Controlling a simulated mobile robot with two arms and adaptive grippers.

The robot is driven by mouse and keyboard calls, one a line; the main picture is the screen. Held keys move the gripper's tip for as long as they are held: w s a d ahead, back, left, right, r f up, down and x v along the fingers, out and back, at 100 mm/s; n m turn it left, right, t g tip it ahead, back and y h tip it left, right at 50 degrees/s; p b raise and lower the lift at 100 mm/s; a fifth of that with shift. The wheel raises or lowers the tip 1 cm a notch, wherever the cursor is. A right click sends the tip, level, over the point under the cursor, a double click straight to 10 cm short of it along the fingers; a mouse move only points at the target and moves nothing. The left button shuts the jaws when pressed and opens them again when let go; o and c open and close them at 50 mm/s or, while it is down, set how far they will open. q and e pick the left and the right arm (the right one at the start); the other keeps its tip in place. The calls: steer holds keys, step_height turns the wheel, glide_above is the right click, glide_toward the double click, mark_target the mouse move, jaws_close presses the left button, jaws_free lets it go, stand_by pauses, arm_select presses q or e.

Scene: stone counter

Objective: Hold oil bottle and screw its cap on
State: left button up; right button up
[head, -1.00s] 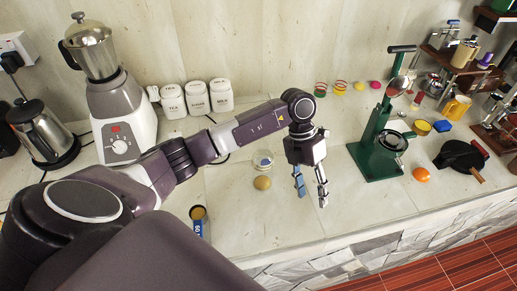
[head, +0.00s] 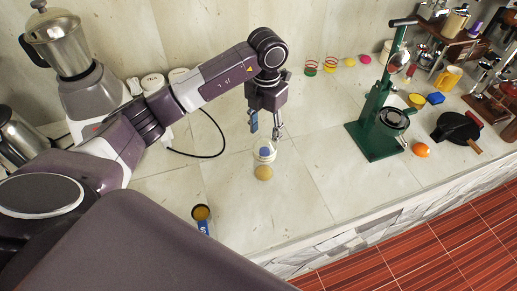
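My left gripper (head: 267,133) hangs over the middle of the counter with its two fingers spread apart. A blue strip shows along its left finger; I see nothing held between the fingers. Just below the fingertips stands a small pale, clear-looking object (head: 265,151) with blue at its middle. A round yellow piece (head: 263,173) lies right in front of it. I cannot tell which of these is the oil bottle or its cap. A dark-rimmed container (head: 201,213) with an amber top and blue label stands nearer, to the left. My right gripper is not in view.
A green press (head: 375,130) stands right of the gripper, with an orange (head: 421,150) and a black pan-like item (head: 457,126) beyond. A blender (head: 85,88), white canisters and a black cable (head: 208,156) are at left. The counter's front middle is clear.

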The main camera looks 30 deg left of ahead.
arm_select(q)
steer(key=shift+d+f, duration=0.15)
steer(key=shift+d, duration=0.3)
steer(key=shift+s+a+f+p, duration=0.15)
steer(key=shift+f+p, duration=0.25)
steer(key=shift+f, duration=0.45)
steer(key=shift+a+f, duration=0.1)
steer(key=shift+f, duration=0.2)
steer(key=shift+f+p, duration=0.3)
steer(key=shift+p, duration=0.05)
step_height(320, 180, down, 4)
steer(key=shift+s+a+r+p, duration=0.15)
steer(key=shift+r+p, duration=0.1)
steer(key=shift+p, duration=0.65)
steer(key=shift+f, duration=0.5)
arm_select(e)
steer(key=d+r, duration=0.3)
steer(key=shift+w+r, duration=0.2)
